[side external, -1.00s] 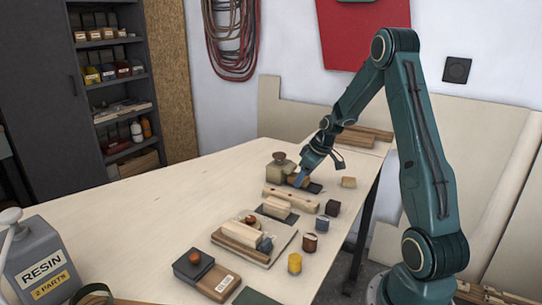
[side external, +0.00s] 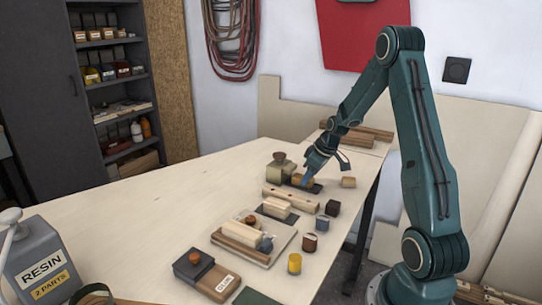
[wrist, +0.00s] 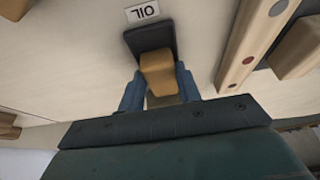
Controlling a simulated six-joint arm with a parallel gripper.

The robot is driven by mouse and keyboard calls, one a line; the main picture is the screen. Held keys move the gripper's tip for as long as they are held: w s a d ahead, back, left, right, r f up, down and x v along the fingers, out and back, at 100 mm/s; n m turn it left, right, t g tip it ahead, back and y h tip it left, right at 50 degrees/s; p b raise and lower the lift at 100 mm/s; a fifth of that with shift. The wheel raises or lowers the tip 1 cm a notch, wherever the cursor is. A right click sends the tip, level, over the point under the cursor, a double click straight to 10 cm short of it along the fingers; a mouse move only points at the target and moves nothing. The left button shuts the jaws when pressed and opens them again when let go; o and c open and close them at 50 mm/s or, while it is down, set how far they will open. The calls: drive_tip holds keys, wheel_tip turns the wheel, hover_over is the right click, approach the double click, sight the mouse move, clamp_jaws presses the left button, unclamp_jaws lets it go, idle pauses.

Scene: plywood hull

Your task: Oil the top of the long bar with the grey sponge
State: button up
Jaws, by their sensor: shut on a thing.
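My gripper (wrist: 160,92) is shut on an orange-brown block (wrist: 157,66), which shows between the blue fingers. The block is at a dark pad (wrist: 150,38) beside a label reading OIL; I cannot tell whether it touches the pad. In the side view my gripper (side external: 304,183) is low over this pad (side external: 315,188) at the far end of the table. The long bar (side external: 291,199) is pale wood with several dark spots and lies just nearer; its spotted top shows at right in the wrist view (wrist: 243,42). A blue-grey block (side external: 322,223) stands nearer; I cannot tell whether it is the grey sponge.
Nearer are a pale block (side external: 277,207), a dark cube (side external: 332,208), a loaded board (side external: 274,257) and a yellow piece (side external: 295,263).

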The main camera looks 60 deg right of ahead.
drive_tip(key=shift+s, duration=0.75)
drive_tip(key=o, duration=1)
drive_tip(key=shift+o, duration=0.2)
drive_tip(key=shift+r, duration=0.1)
drive_tip(key=v, duration=1.3)
drive_tip(key=shift+s+r, duration=0.2)
drive_tip(key=shift+r, duration=0.05)
drive_tip(key=shift+a, duration=0.1)
